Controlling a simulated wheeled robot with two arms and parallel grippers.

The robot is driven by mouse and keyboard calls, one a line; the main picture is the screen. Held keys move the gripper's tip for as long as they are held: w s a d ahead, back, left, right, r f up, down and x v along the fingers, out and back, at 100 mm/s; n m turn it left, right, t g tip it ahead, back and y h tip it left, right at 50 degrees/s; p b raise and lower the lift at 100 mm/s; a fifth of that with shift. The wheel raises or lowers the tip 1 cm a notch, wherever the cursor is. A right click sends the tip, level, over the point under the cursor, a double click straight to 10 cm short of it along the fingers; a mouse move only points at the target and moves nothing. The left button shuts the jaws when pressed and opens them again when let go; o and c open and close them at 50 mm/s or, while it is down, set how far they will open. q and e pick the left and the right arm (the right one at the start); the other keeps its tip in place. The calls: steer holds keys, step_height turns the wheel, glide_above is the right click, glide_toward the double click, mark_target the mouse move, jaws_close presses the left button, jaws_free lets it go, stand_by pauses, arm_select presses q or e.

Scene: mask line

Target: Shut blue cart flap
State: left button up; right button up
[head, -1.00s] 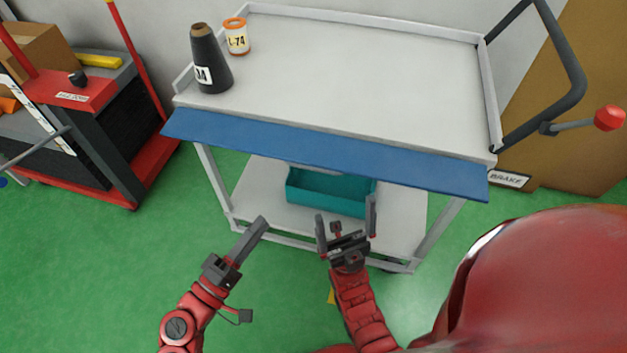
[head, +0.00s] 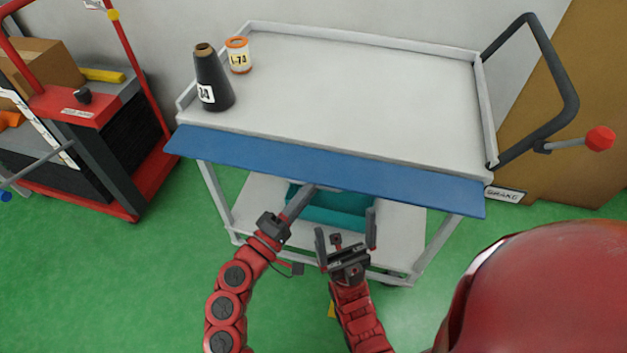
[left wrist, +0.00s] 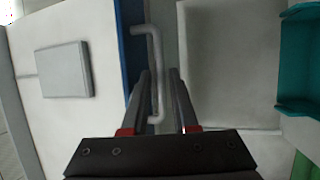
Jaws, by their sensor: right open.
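The blue flap (head: 330,168) runs along the front edge of the grey cart (head: 350,90) and sticks out from it, sloping. My left gripper (head: 313,188) is under the flap's front edge, its tips partly hidden in the head view. In the left wrist view a pale bent handle (left wrist: 156,60) meets the blue strip of the flap (left wrist: 132,55). My left fingers (left wrist: 160,85) stand apart with the handle between them; I cannot tell whether they touch it. My right gripper (head: 345,230) is open and empty in front of the cart, below the flap.
A teal bin (head: 335,210) sits on the lower shelf. A black cone (head: 211,78) and a white jar with an orange lid (head: 238,56) stand on the cart top. A red cart (head: 100,120) is at left. A brake lever with a red knob (head: 599,138) is at right.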

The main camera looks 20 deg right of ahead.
arm_select(q)
steer(key=shift+x, duration=1.3)
jaws_close()
stand_by(0.5)
